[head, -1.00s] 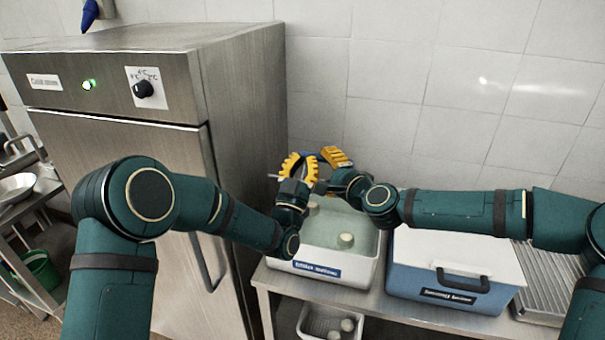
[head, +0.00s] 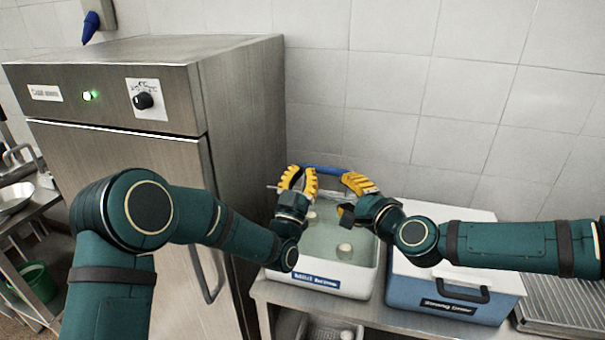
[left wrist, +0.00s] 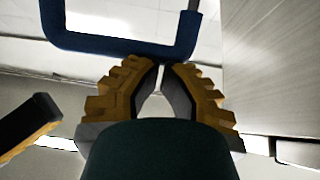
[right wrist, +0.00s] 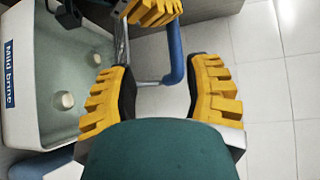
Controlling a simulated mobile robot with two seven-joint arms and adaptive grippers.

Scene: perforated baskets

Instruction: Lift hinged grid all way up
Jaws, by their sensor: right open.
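The hinged grid's blue handle (head: 325,170) stands above the back of the white basin (head: 330,275). In the left wrist view the handle (left wrist: 120,48) is a U-shaped bar just past my left fingertips. My left gripper (head: 298,170) has its fingertips close together at the bar; I see nothing clearly between them. My right gripper (head: 352,192) is open and empty, right of the handle. In the right wrist view the handle (right wrist: 174,55) passes beyond and between the open fingers, joined to a thin metal rod (right wrist: 148,83). The rest of the grid is mostly hidden.
Pale round pieces (head: 345,250) lie in the basin. A blue box with a white lid (head: 440,290) stands close on its right. A tall steel cabinet (head: 240,130) stands on the left, and a tiled wall (head: 420,90) is behind.

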